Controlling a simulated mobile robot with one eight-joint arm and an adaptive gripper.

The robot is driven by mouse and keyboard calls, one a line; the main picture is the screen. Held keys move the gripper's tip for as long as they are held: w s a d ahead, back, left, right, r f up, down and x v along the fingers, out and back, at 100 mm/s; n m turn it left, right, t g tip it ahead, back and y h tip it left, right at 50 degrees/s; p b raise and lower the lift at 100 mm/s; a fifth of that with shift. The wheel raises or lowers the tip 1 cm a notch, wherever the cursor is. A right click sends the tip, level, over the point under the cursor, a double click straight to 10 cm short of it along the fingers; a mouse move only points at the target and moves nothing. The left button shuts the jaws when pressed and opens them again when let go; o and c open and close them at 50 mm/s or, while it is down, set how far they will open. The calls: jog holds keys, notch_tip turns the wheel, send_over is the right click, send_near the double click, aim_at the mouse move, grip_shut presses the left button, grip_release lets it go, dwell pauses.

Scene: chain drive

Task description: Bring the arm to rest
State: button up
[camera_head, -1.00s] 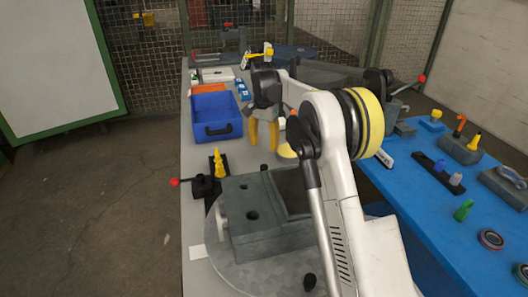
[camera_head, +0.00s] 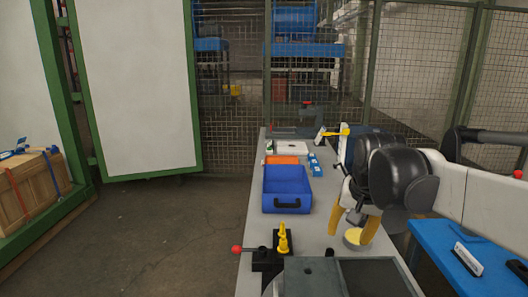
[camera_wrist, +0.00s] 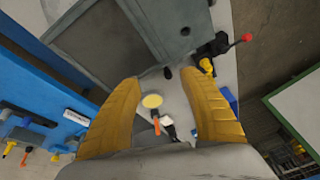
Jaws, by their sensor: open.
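My gripper (camera_head: 354,228) is at the right of the grey bench in the head view, its two yellow fingers spread and pointing down. The wrist view also shows my gripper (camera_wrist: 158,85) open, with nothing held between its fingers. A round yellow-topped piece (camera_head: 352,238) shows between the fingers in the head view, and it appears below and apart from them in the wrist view (camera_wrist: 152,101). My black and white arm links cover part of the bench and the blue table behind.
A blue bin (camera_head: 287,198) stands on the grey bench (camera_head: 252,215). In front of it are a yellow stepped piece (camera_head: 283,240) and a red-knobbed lever (camera_head: 237,249). A grey block fixture (camera_head: 313,278) is nearest. The blue table (camera_head: 440,240) is at right.

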jog(key=s+f+n+t, duration=0.1)
jog(key=s+f+n, duration=0.1)
jog(key=s, duration=0.7)
jog(key=s+a+f+n+t, duration=0.1)
jog(key=s+f, duration=0.4)
jog(key=s, duration=0.5)
jog(key=shift+a+n+t, duration=0.25)
jog(key=shift+n+t, duration=0.35)
jog(key=shift+t, duration=0.1)
jog(key=shift+c, duration=0.5)
